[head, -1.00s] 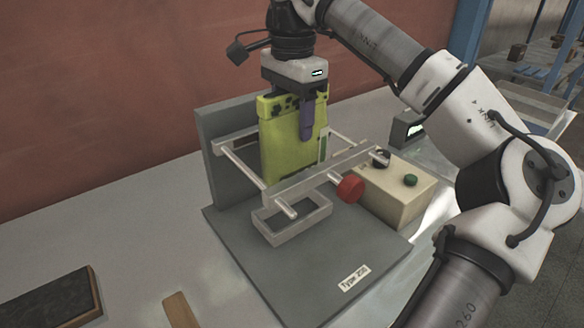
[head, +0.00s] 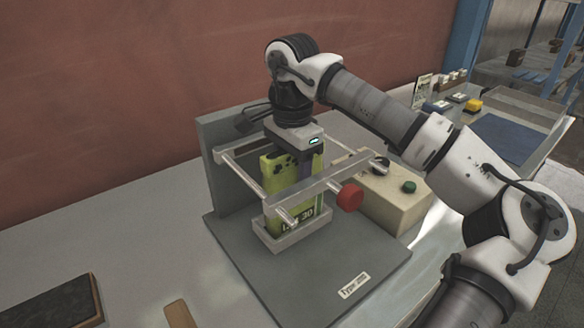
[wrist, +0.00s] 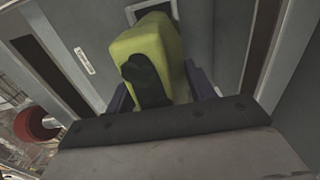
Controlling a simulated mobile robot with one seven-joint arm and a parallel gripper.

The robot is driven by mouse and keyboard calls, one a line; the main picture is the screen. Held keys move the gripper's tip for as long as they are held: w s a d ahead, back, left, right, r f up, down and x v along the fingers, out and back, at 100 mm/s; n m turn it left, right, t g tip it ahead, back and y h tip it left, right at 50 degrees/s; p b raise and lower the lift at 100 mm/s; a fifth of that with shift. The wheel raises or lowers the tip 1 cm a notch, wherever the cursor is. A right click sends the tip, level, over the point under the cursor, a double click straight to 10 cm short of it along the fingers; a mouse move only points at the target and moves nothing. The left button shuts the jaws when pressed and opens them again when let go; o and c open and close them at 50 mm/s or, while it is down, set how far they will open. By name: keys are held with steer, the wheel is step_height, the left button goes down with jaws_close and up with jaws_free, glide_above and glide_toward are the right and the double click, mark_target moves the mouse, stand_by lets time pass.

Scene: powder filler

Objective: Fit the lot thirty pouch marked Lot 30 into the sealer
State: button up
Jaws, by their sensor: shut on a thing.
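The yellow-green pouch (head: 273,180) stands upright within the sealer (head: 222,170), behind its front bar (head: 318,184). Its "Lot 30" marking shows below that bar. The pouch's bottom end sits inside the small grey tray (head: 290,241) on the sealer's base; the tray's rim hides its lowest edge. My gripper (head: 303,170) points down from above, shut on the upper part of the pouch. In the wrist view, the pouch (wrist: 150,45) lies between the purple fingers of my gripper (wrist: 160,88).
A red knob (head: 349,197) sticks out from the front bar. A beige control box (head: 391,204) with a green button stands just right. A dark board (head: 50,307) lies front left. Several small items stand on the bench at the back right.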

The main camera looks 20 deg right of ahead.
steer(key=o, duration=1.5)
steer(key=shift+f, duration=0.1)
step_height(320, 180, up, 12)
steer(key=shift+r, duration=0.15)
steer(key=shift+s, duration=0.1)
